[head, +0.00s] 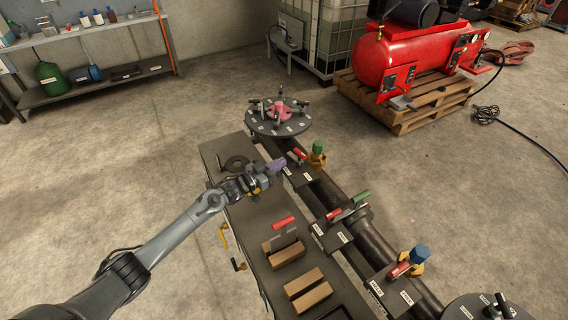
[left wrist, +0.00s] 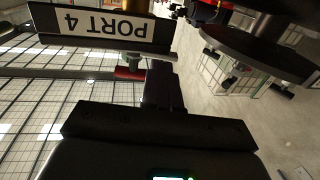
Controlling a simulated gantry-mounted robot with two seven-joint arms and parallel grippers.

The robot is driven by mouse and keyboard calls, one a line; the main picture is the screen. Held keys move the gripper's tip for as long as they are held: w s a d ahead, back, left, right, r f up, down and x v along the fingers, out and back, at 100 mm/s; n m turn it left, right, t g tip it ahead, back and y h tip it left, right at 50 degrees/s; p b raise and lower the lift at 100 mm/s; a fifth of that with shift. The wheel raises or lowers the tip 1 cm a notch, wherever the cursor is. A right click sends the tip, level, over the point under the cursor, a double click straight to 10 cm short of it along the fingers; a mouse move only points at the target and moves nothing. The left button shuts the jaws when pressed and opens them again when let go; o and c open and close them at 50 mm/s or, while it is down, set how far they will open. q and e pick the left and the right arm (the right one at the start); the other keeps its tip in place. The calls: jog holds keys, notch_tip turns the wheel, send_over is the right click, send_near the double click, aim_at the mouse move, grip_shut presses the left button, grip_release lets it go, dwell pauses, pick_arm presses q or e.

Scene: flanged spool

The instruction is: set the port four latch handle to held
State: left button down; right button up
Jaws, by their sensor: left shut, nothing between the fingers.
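My left gripper (head: 274,169) is shut and empty, beside the farthest valve group on the dark pipe. In the left wrist view its dark closed fingers (left wrist: 163,85) point toward a white sign reading PORT 4 (left wrist: 100,20), seen upside down. A red latch handle (head: 300,153) stands just right of the gripper in the head view, apart from it as far as I can tell. The handle's exact setting is too small to read. My right gripper is not in view.
A green-topped valve (head: 318,150) stands close by. Further handles, one red and green (head: 350,206) and one red by a blue knob (head: 400,270), line the pipe. A round flange (head: 262,124) is at the far end. A dark bench (head: 222,152) runs alongside with wooden blocks.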

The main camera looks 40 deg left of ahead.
pick_arm(q)
jog(key=shift+x, duration=1.25)
jog(key=shift+b, duration=0.3)
